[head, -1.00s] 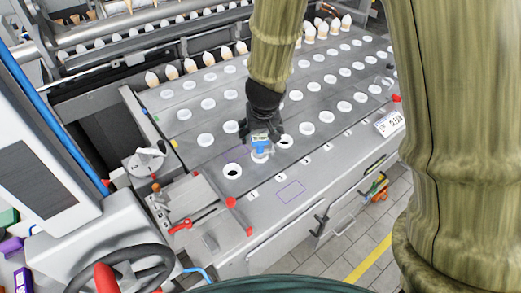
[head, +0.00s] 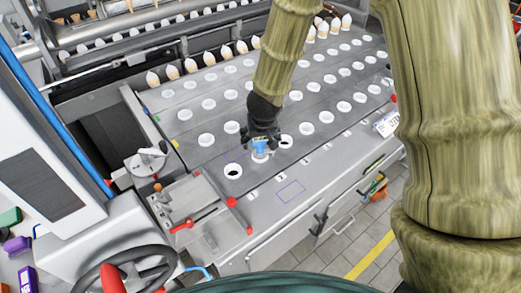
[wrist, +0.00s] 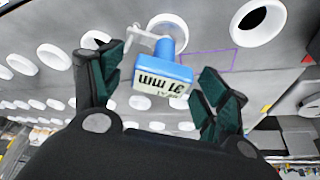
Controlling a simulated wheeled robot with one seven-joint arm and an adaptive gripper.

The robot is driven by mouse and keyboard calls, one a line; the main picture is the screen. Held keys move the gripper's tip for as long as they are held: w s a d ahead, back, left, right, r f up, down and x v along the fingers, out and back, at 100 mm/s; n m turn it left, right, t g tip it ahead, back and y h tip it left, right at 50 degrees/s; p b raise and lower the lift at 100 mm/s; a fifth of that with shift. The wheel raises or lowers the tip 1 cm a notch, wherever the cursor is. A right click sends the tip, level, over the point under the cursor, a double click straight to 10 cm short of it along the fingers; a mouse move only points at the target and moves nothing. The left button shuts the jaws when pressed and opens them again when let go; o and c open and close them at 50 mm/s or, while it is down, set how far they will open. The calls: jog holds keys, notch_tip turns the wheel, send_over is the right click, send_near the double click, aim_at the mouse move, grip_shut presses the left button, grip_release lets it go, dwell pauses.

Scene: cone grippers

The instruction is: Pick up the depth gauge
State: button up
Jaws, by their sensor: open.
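The depth gauge (wrist: 165,72) has a blue body and a white label with "31 mm" on it, upside down in the wrist view. It stands at a white-rimmed hole in the grey plate, and a pale clear part sticks out beside it. In the head view the gauge (head: 260,145) shows as a small blue shape just below my gripper (head: 261,135). In the wrist view my gripper (wrist: 160,85) is open, with one dark green-padded finger on each side of the gauge. I see a gap on both sides.
The grey plate (head: 215,170) has rows of white-rimmed holes. A red-handled clamp block (head: 195,212) stands to the left front. White-tipped cones (head: 190,66) line the back.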

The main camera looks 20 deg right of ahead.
grip_shut()
dwell(0.4)
